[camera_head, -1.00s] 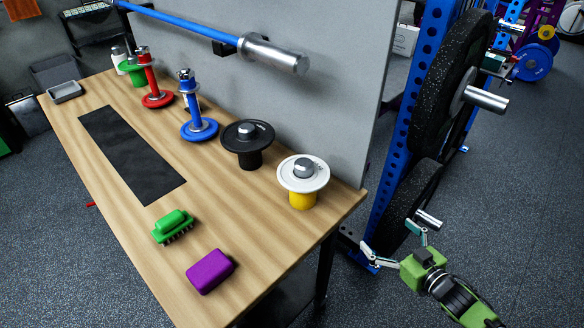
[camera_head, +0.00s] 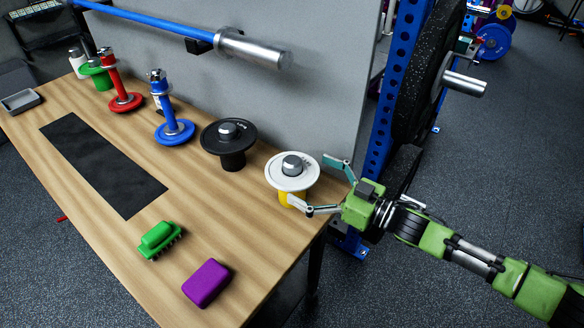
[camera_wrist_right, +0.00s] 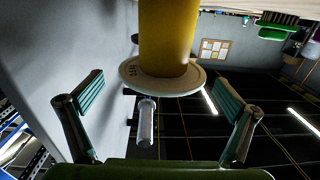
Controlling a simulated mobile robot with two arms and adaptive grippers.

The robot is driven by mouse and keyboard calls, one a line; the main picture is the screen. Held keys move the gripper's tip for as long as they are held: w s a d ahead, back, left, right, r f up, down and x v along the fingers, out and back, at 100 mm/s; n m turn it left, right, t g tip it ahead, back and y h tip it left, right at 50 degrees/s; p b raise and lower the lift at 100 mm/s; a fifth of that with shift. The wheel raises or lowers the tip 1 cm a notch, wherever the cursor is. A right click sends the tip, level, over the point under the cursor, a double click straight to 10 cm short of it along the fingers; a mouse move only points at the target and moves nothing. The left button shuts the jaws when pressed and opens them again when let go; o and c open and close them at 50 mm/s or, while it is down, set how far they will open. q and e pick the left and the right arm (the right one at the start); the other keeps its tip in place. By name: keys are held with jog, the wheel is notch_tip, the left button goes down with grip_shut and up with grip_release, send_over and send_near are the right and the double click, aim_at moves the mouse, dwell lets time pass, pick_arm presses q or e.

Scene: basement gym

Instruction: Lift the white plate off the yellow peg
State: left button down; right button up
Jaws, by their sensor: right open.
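The white plate (camera_head: 279,176) lies flat on top of the short yellow peg (camera_head: 284,197) at the table's right end. A silver knob (camera_head: 292,164) stands up at its middle. My right gripper (camera_head: 308,179) is open at the plate's right side, one finger by the far edge and the other low by the peg. In the right wrist view the picture is inverted: the yellow peg (camera_wrist_right: 168,35) is above the plate (camera_wrist_right: 130,72), and both stand between the spread fingers of the gripper (camera_wrist_right: 160,82). I cannot tell whether a finger touches. My left gripper is not in view.
A black plate (camera_head: 212,145) on a black peg stands just left of the white one. Blue (camera_head: 174,132), red (camera_head: 125,102) and green plates stand farther left. A green brush (camera_head: 160,240) and purple block (camera_head: 207,283) lie in front. A grey panel (camera_head: 300,100) rises behind.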

aim_at(301, 175)
jog(key=p+x, duration=0.1)
jog(key=x, duration=0.3)
jog(key=shift+a+r+p, duration=0.15)
jog(key=shift+a+p, duration=0.2)
jog(key=shift+a, duration=0.05)
jog(key=shift+w+a, duration=0.2)
jog(key=shift+a, duration=0.05)
jog(key=shift+d, duration=0.1)
jog(key=shift+c, duration=0.7)
jog(key=shift+s, duration=0.1)
jog(key=c, duration=1.2)
jog(key=shift+c, duration=0.2)
jog(key=shift+r, duration=0.1)
